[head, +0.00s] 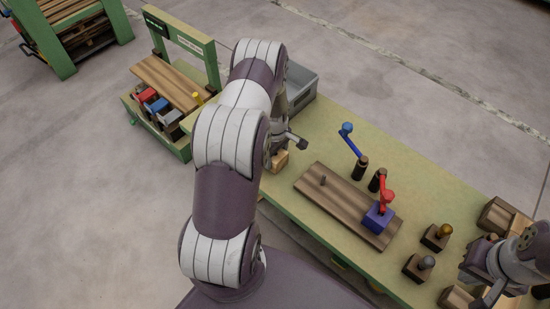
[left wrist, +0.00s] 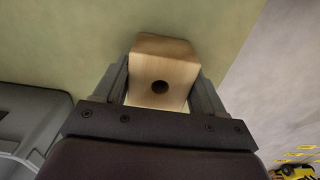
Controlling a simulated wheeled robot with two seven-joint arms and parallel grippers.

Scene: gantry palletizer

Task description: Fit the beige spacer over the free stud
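The beige spacer (left wrist: 176,51) is a pale wooden block with a dark round hole in its face. In the left wrist view it sits between the fingers of my left gripper (left wrist: 160,88), which appear to touch it on both sides. In the head view the spacer (head: 280,163) shows below my left gripper (head: 287,146), near the table's edge; any gap to the table is unclear. The free stud (head: 323,181) stands upright on the brown board (head: 340,200), right of the spacer and apart from it. My right gripper (head: 482,282) looks open and empty at the lower right.
A purple block (head: 379,218) with a red handle (head: 386,197) sits at the board's other end. Knobbed blocks (head: 436,237) stand to the right. A grey bin (head: 300,85) is behind my left arm.

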